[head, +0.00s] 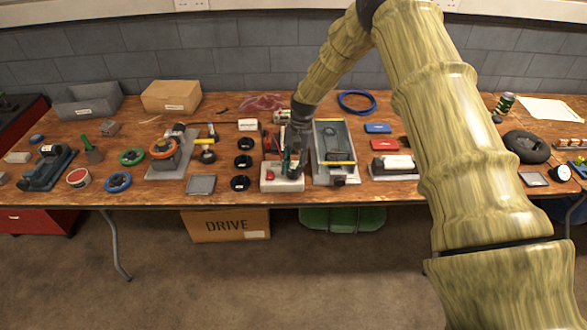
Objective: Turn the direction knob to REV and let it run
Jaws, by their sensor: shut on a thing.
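My gripper (290,163) points down in the middle of the workbench, over a small unit with a pale base (284,184). It is shut on a small part of that unit, seemingly the direction knob. The fingers and the wrist hide the knob, and its marks and setting cannot be read. Red and dark upright parts of the unit show just left of the fingers. A long grey tray-like unit (323,172) with yellow bars stands just to the right of the gripper; whether anything in it is running cannot be told.
Three black rings (244,161) lie left of the unit. A red case (384,144) and a blue case (378,128) lie to the right. A blue cable coil (357,93) lies behind. A grey bin (88,108) and a cardboard box (171,104) stand at the back left.

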